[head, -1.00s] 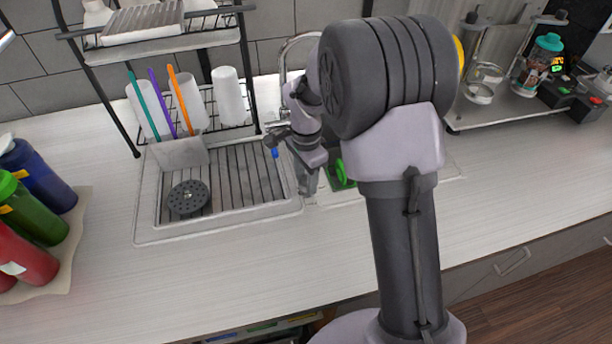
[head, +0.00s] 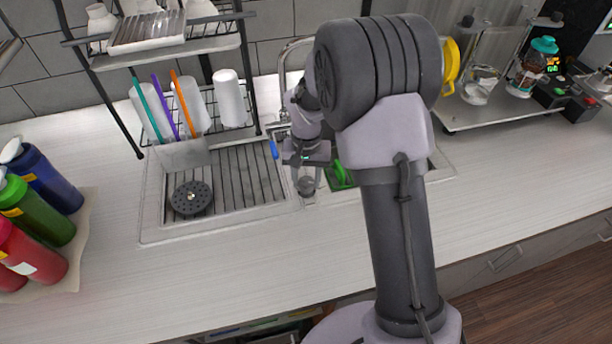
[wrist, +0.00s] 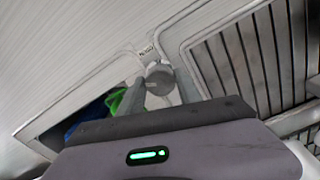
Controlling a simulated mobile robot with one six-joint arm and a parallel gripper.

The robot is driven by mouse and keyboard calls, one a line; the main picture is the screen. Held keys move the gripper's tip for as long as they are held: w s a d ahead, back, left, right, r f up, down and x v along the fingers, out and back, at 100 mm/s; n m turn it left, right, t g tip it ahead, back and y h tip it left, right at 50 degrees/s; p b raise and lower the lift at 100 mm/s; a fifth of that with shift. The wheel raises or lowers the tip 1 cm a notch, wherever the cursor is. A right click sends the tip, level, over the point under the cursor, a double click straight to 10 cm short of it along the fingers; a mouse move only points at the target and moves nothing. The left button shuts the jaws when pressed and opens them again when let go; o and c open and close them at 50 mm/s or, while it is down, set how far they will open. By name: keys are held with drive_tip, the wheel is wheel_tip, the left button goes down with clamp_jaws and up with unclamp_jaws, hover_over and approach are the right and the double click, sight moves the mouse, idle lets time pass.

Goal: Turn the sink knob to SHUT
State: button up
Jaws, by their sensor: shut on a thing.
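The sink knob (wrist: 159,74) is a small grey round knob on the sink's rim between the two basins, beside a small printed label (wrist: 147,49) too blurred to read. In the head view the knob (head: 306,186) is low at the front of the sink, just below my fingertips. My gripper (wrist: 158,84) points down at it, with the fingers on either side of the knob and closed on it. My gripper (head: 306,178) also shows in the head view, partly behind my arm. The knob's exact setting cannot be read.
The ribbed drainer (head: 240,178) with a round black strainer (head: 191,198) lies left of the knob. A green thing (head: 340,175) lies in the right basin. The faucet (head: 284,75) and dish rack (head: 250,100) stand behind. The front counter is clear.

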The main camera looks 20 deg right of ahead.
sight(307, 182)
drive_tip(key=n+p, duration=0.1)
drive_tip(key=n, duration=0.4)
drive_tip(key=shift+n+p, duration=0.3)
drive_tip(key=shift+p, duration=0.1)
idle(0.4)
drive_tip(key=o, duration=1.4)
drive_tip(key=shift+c, duration=0.2)
wheel_tip(307, 182, up, 18)
drive_tip(key=p, duration=0.4)
drive_tip(key=shift+f, duration=0.25)
